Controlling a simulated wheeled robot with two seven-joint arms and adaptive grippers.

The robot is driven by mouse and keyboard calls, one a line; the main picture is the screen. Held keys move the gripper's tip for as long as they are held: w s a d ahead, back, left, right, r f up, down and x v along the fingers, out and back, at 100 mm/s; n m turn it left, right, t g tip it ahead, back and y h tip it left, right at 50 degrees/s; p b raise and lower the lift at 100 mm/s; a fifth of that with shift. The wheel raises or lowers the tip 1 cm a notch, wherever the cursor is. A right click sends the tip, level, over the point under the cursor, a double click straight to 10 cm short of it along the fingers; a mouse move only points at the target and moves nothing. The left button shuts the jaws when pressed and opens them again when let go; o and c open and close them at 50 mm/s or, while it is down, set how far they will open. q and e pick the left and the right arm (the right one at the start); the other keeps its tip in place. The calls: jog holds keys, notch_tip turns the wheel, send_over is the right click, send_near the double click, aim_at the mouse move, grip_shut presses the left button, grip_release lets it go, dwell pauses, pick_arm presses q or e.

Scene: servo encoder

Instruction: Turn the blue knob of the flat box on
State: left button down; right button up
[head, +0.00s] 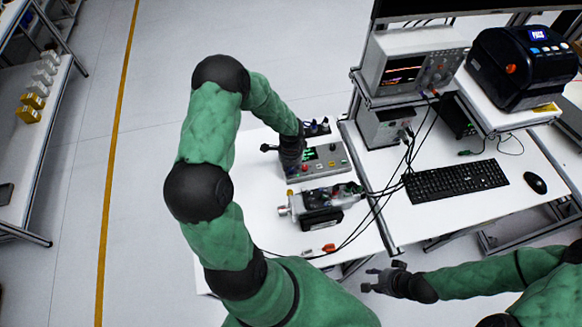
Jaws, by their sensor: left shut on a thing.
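The flat box (334,168), grey with a green-lit display and small coloured buttons, lies on the white table in the head view. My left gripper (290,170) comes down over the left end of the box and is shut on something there. Its fingertips and the blue knob are hidden behind the gripper body, so the knob's angle cannot be seen. My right gripper (369,280) is open and empty, off the front edge of the table and well apart from the box.
A servo motor unit (321,208) with cables lies just in front of the box. Dark plugs or sockets (316,128) stand behind it. An oscilloscope (415,62), black printer (522,65), keyboard (455,184) and mouse (535,183) occupy the right bench. Black cables cross between the tables.

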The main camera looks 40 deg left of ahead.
aim_at(291, 170)
pick_arm(q)
jog(key=shift+m, duration=0.3)
dwell(0.4)
jog(key=c, duration=1.1)
grip_release()
jog(key=shift+o, duration=0.2)
notch_tip(291, 170, up, 12)
